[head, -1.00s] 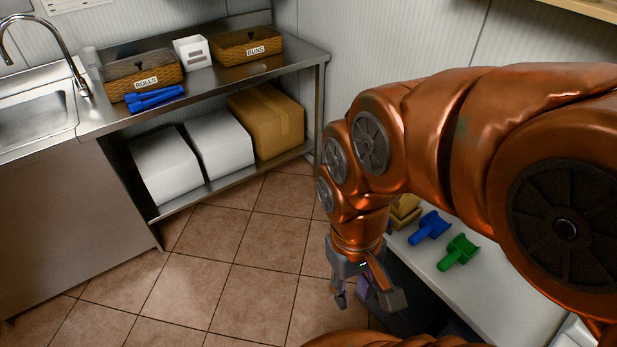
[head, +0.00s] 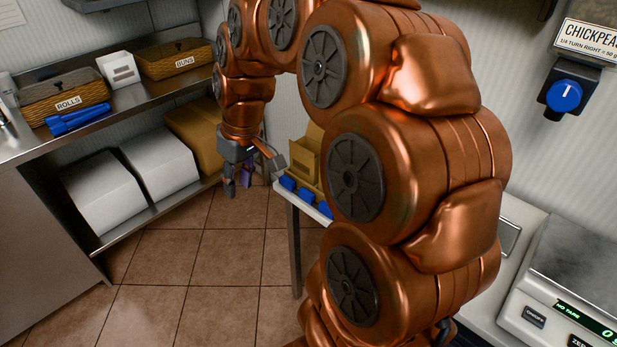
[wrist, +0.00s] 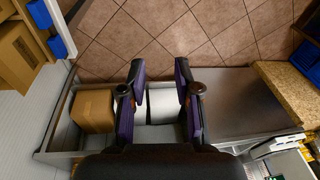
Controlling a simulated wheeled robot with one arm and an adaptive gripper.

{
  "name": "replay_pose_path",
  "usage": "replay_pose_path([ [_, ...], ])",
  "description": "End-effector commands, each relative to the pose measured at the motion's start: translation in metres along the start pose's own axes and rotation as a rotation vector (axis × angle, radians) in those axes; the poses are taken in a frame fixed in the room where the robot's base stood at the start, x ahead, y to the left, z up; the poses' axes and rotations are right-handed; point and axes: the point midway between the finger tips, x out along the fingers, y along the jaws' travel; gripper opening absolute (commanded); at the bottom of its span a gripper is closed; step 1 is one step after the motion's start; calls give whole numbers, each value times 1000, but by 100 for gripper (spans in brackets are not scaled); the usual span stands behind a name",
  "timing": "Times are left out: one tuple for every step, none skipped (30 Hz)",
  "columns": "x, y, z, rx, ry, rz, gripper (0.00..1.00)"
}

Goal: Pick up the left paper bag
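I cannot make out a clear paper bag in either view. Tan open-topped card holders (head: 307,158) stand on a white counter just right of my gripper (head: 246,180); they also show at the left edge of the wrist view (wrist: 20,55). My arm hides part of them in the head view. My gripper is empty, with its purple-lined fingers apart in the wrist view (wrist: 161,75). It hangs in the air at the counter's far end, in front of the lower shelf.
Two white boxes (head: 104,190) and a brown carton (head: 196,135) sit on the lower steel shelf. Above are a rolls basket (head: 66,96), a buns basket (head: 172,60) and blue tongs (head: 78,118). Blue objects (head: 307,196) lie beside the holders. A scale (head: 580,275) stands right.

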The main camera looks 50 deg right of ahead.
Motion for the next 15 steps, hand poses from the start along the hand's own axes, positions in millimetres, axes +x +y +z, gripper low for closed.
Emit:
replay_pose_path([
  [9,25,-11,11,24,1,32],
  [10,39,-18,14,43,5,32],
  [11,58,-25,18,67,10,32],
  [13,73,-30,20,81,13,32],
  [14,89,-34,24,97,19,32],
  [15,110,-39,29,120,29,32],
  [16,126,-41,33,134,36,32],
  [18,141,-43,39,146,43,32],
  [19,162,-44,45,165,55,32],
  [19,177,-45,49,178,64,32],
  [20,190,-44,54,188,72,32],
  [22,207,-43,59,199,83,32],
  [22,219,-42,64,206,91,32],
  [22,230,-41,67,214,101,32],
  [22,242,-39,71,223,110,32],
])
